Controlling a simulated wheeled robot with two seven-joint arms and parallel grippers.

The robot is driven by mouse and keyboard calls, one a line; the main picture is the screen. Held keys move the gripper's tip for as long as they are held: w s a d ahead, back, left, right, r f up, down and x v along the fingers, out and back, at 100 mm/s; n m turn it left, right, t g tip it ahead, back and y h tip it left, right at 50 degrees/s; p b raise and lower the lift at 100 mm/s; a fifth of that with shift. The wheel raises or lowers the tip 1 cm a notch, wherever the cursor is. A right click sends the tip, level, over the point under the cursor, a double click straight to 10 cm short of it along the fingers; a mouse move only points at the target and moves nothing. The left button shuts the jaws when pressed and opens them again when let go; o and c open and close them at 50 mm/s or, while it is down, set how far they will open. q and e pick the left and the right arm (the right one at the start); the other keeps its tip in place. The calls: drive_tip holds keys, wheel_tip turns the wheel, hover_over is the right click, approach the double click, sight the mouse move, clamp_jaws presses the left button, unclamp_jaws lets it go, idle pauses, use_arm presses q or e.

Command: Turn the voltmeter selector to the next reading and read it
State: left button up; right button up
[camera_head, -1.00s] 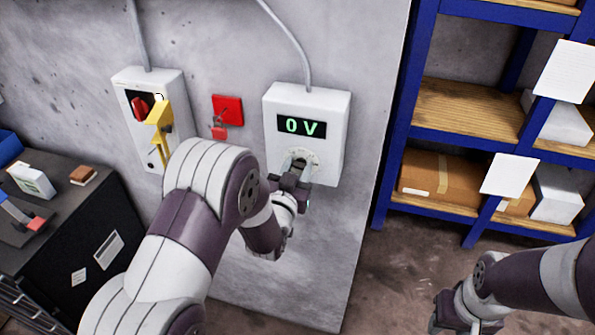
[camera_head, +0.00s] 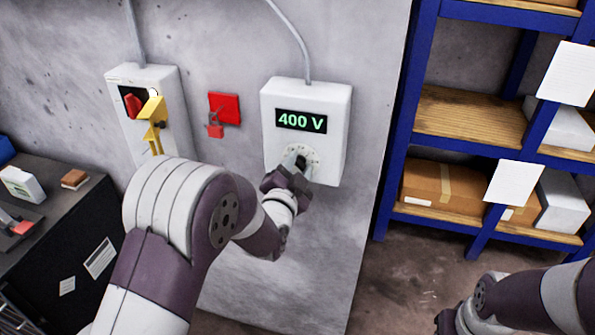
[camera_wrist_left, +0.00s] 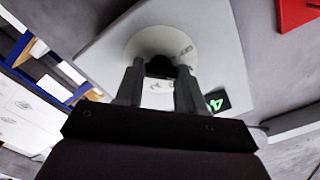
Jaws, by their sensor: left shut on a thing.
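The voltmeter (camera_head: 335,140) is a white box on the grey wall, and its display (camera_head: 301,120) reads "400 V" in green. Below the display is the round selector (camera_head: 301,161), a black knob on a pale dial. My left gripper (camera_head: 297,165) is at the selector, shut on the knob. In the left wrist view the two fingers (camera_wrist_left: 157,85) stand on either side of the dark knob (camera_wrist_left: 160,66), in front of the pale dial; the display shows only in part there. My right gripper (camera_head: 445,318) is low at the right, its fingers mostly cut off or unclear.
A white switch box (camera_head: 172,85) with a red handle and yellow piece hangs left. A red plate (camera_head: 224,107) with a padlock sits between the boxes. A dark cabinet (camera_head: 60,250) stands left, a blue shelf rack (camera_head: 402,120) right.

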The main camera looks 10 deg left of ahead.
use_arm(q)
drive_tip(key=shift+f, duration=0.1)
idle(0.4)
drive_tip(key=o, duration=1)
drive_tip(key=shift+s, duration=0.1)
drive_tip(key=shift+o, duration=0.2)
drive_tip(key=s+b, duration=0.2)
drive_tip(key=s, duration=1)
drive_tip(key=shift+s+a, duration=0.2)
drive_tip(key=shift+s, duration=0.15)
